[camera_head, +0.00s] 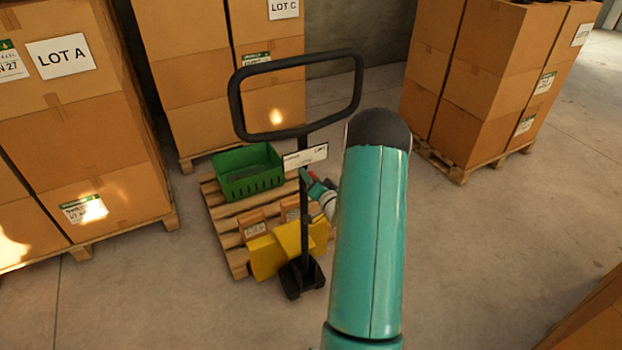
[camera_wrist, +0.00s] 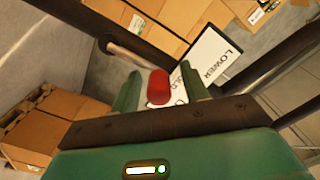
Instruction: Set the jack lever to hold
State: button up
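The jack lever shows in the wrist view as a pale rod (camera_wrist: 128,55) ending in a red knob (camera_wrist: 158,88). The knob sits between the two green fingers of my gripper (camera_wrist: 160,92), with a gap visible on each side. The gripper is open. Behind the knob is a white label plate (camera_wrist: 208,60) reading LOWER, with a partly hidden word ending in LD. In the head view, the pallet jack's black handle (camera_head: 297,92) stands upright with the label plate below its loop. My gripper (camera_head: 313,178) is just under the plate, partly hidden by my arm.
The jack's yellow body (camera_head: 268,257) is at a wooden pallet (camera_head: 226,226) carrying a green crate (camera_head: 247,180) and small boxes. Stacked cartons stand left (camera_head: 85,140), behind (camera_head: 195,90) and right (camera_head: 490,75). Open concrete floor (camera_head: 480,250) lies to the right.

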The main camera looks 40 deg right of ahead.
jog(key=shift+s, duration=0.3)
jog(key=v, duration=1.3)
jog(key=shift+s+a, duration=0.1)
